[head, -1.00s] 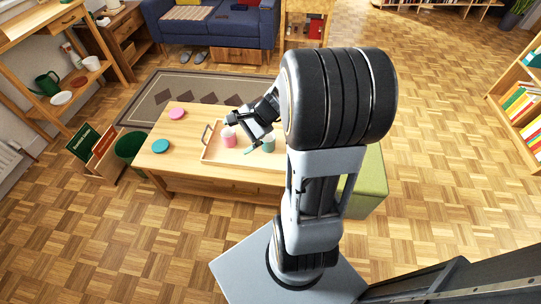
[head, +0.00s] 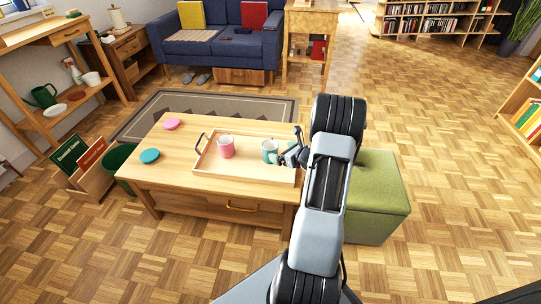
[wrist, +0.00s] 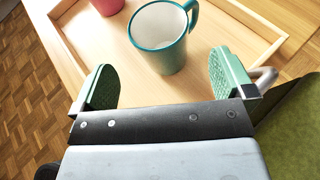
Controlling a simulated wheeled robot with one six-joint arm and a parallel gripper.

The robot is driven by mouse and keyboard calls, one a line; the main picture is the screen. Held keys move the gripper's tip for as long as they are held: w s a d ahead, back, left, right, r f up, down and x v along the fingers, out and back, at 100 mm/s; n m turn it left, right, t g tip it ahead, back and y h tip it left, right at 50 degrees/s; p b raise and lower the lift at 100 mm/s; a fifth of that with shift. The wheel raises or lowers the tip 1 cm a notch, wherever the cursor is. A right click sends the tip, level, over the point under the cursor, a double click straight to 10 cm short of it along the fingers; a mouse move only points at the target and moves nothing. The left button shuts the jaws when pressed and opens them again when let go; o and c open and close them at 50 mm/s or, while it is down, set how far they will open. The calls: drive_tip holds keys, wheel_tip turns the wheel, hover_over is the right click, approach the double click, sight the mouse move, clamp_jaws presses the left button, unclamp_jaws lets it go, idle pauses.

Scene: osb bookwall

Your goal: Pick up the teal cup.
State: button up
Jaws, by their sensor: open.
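The teal cup (head: 269,151) stands upright on a wooden tray (head: 210,170) on the coffee table. In the wrist view the teal cup (wrist: 165,58) has a white inside, and its handle points to the upper right. My gripper (wrist: 162,82) is open, with one green-padded finger on each side. The cup is just beyond the fingertips and roughly centred between them. In the head view my gripper (head: 292,150) is at the right end of the tray, right beside the cup. Nothing is held.
A pink cup (head: 226,147) stands left of the teal cup on the tray. A pink coaster (head: 172,124) and a teal coaster (head: 150,156) lie on the table (head: 175,178). The tray has a raised rim and handles. A green ottoman (head: 375,185) stands at the right.

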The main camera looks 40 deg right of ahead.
sight(276, 150)
drive_tip(key=shift+x, duration=1.05)
drive_tip(key=b+x, duration=0.2)
drive_tip(key=x, duration=0.2)
drive_tip(key=shift+w+f+b, duration=0.2)
drive_tip(key=shift+w+b, duration=0.1)
drive_tip(key=shift+w, duration=0.3)
drive_tip(key=shift+a, duration=0.1)
drive_tip(key=c, duration=1.1)
drive_tip(key=shift+o, duration=0.2)
